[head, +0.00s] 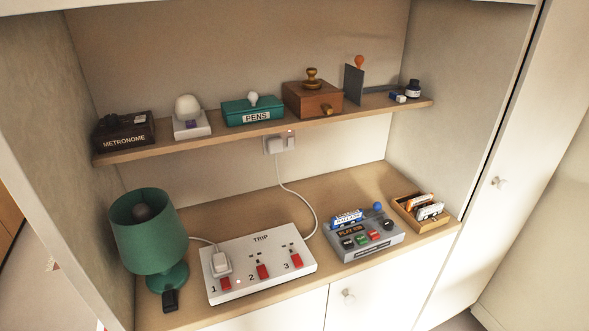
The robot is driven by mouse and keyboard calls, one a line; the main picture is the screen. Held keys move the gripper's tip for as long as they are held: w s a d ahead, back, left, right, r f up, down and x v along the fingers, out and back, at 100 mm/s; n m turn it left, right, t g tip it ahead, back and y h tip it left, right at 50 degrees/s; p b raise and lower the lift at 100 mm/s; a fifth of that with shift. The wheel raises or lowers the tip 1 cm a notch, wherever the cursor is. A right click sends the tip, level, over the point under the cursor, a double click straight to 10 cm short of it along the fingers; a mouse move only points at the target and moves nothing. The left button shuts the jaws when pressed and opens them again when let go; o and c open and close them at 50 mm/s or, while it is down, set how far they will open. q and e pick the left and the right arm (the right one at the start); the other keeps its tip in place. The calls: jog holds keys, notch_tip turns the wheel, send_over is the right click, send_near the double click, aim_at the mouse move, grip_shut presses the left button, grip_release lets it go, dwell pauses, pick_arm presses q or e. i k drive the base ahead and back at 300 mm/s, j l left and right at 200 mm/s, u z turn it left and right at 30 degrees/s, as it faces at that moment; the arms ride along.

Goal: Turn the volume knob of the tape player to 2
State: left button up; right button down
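The tape player (361,252) is a grey box on the right part of the desk surface. It has a blue-and-white cassette (347,219) at its back and several small coloured buttons on its sloped top. A small black round part (388,224) on its right side looks like the volume knob. Its pointer and any numbers are too small to read. A blue ball (378,206) stands at the player's back right. Neither of my grippers is in view.
A white power strip (262,283) with red switches lies left of the player, and a green lamp (140,230) stands beyond it. A wooden tray (427,226) of cards sits close on the player's right. A shelf (215,134) with several objects runs above the desk.

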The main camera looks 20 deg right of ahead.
aim_at(388, 226)
jog(key=z, duration=1.25)
